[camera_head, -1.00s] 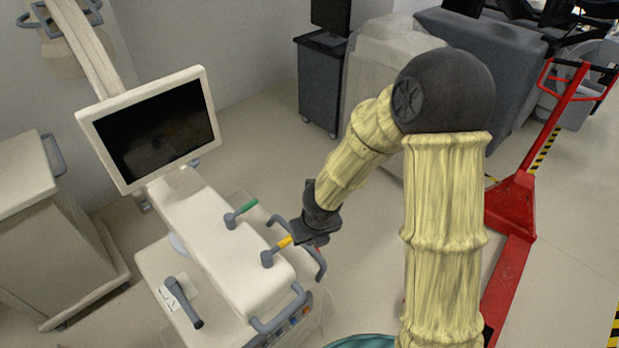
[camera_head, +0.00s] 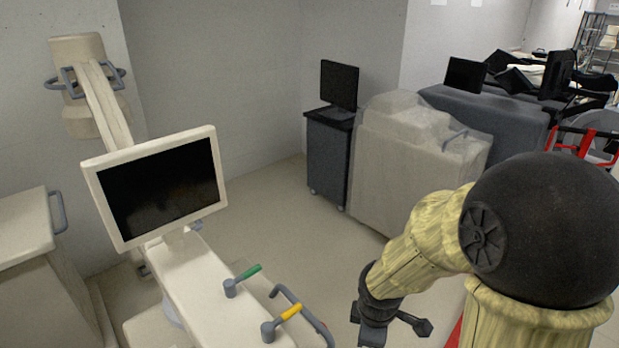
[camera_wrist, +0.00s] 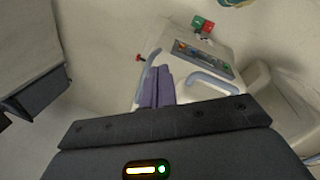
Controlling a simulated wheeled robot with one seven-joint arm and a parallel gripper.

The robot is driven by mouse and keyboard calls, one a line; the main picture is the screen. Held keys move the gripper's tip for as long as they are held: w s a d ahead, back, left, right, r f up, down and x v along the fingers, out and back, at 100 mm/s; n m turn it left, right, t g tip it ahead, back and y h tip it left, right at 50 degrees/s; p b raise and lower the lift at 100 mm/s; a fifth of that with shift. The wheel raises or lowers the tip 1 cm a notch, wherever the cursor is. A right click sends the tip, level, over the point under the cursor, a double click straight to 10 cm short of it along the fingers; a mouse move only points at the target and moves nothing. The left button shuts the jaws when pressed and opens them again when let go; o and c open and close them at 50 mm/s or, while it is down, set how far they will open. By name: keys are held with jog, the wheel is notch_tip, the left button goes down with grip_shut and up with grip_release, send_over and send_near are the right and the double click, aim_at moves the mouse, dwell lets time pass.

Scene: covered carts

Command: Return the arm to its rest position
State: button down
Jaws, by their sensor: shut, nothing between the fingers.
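My arm, in a pale yellow cover with a black ball joint, rises at the right of the head view and bends down to the left. My gripper's dark wrist part (camera_head: 378,312) shows low in that view, right of the white machine's yellow-handled lever (camera_head: 282,322) and apart from it. The fingertips are cut off or hidden there. In the wrist view, my gripper (camera_wrist: 157,74) shows its two purplish fingers side by side, shut and empty. Behind them is a white machine panel (camera_wrist: 200,58) with grey handles.
The white machine (camera_head: 195,280) with a monitor (camera_head: 160,188) and a green-handled lever (camera_head: 242,281) stands at left. A plastic-covered cart (camera_head: 415,165), a dark cabinet (camera_head: 328,155) and a grey covered cart (camera_head: 490,115) stand behind. Floor between them is clear.

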jog(key=s+d+m+b, duration=0.1)
jog(key=m, duration=0.4)
jog(key=s+m+b, duration=0.1)
jog(key=m, duration=0.4)
jog(key=s+d+f+m+b, duration=0.1)
jog(key=s+m, duration=0.1)
jog(key=m, duration=0.2)
jog(key=shift+s+d+m+y, duration=0.1)
jog(key=shift+d+m+y, duration=0.2)
jog(key=shift+d+m, duration=0.1)
jog(key=shift+a, duration=0.2)
